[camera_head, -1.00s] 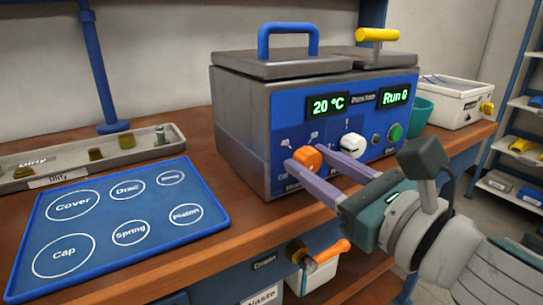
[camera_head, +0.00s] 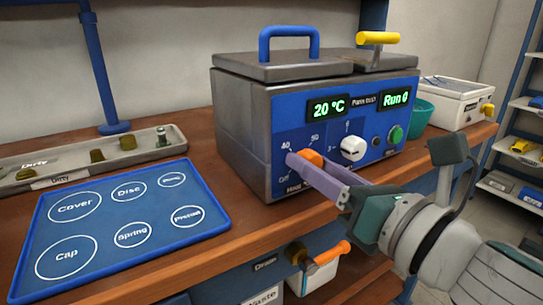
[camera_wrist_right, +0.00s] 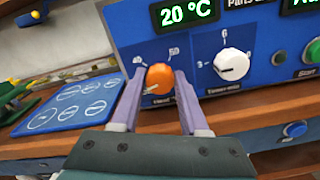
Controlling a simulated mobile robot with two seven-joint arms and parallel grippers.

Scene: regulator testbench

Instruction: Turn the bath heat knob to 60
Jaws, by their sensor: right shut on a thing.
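The bath (camera_head: 240,140) is a grey box with a blue front panel, and its display (camera_head: 328,108) reads 20 °C. The orange heat knob (camera_head: 311,157) is at the lower left of the panel, with marks Off, 40 and 50 visible around it. My right gripper (camera_head: 305,163) is shut on this knob, its two purple fingers on either side. The right wrist view shows the orange knob (camera_wrist_right: 160,79) between the fingertips, with a pale pointer mark toward its lower left. Marks beyond 50 are hidden or unclear. My left gripper is not in view.
A white timer knob (camera_head: 353,148) and a green start button (camera_head: 395,134) sit right of the heat knob. A blue labelled mat (camera_head: 100,250) and a tray marked Dirty (camera_head: 60,162) lie left. An orange-handled drain valve (camera_head: 330,252) is below.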

